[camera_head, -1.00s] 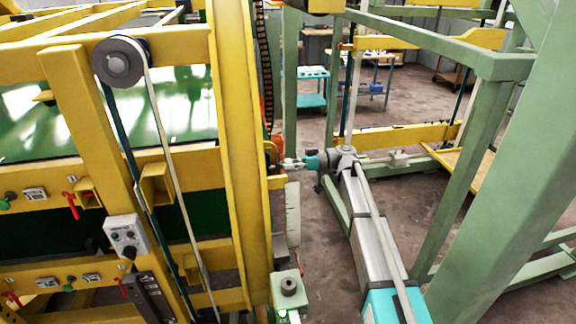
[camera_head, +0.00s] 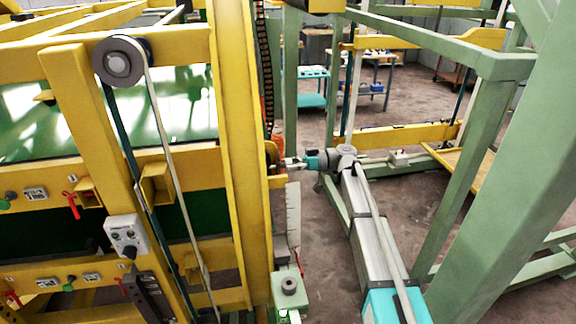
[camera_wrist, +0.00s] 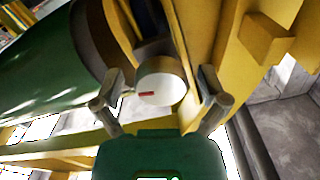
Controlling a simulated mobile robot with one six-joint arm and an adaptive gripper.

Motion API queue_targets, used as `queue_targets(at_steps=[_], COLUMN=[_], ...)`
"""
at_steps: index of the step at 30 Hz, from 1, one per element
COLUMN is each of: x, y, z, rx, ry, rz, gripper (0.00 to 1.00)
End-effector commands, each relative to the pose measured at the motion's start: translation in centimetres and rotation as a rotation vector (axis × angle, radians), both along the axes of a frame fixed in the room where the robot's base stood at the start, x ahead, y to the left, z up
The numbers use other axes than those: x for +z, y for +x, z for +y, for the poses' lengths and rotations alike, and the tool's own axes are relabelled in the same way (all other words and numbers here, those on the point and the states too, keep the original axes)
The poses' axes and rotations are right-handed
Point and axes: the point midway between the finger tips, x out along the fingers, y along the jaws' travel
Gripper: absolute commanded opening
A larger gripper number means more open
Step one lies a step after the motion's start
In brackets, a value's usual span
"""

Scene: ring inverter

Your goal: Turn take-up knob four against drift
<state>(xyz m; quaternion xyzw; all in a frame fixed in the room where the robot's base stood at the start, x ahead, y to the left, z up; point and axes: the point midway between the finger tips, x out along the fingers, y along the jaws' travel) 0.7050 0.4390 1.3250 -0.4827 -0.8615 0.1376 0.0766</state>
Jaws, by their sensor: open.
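A pale round knob (camera_wrist: 161,82) with a short red mark on its face shows in the wrist view. The red mark lies roughly level in the picture. I cannot read a number on the knob. My gripper (camera_wrist: 160,104) is open, with one finger on each side of the knob and a visible gap in the picture; I cannot tell its depth to the knob. In the head view my gripper (camera_head: 281,165) is small, at the right side of the yellow machine frame, and the knob there is hard to make out.
A yellow upright (camera_head: 238,130) stands just left of my gripper. A yellow block (camera_wrist: 267,38) juts out at the right in the wrist view. A green frame post (camera_head: 470,170) stands right of my arm. Bare floor (camera_head: 395,215) shows between.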

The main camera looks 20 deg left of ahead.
Motion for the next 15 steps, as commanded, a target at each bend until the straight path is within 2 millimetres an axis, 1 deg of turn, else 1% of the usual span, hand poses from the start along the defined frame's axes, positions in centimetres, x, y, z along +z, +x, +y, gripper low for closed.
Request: queue_targets(at_steps=[8,11,15], x=[0.0,0.0,0.0], y=[0.1,0.3,0.9], z=[-0.1,-0.4,-1.2], rx=[0.0,0.0,-0.003], ry=[0.001,0.001,0.001], rz=[0.0,0.0,0.001], gripper=[0.94,0.94,0.94])
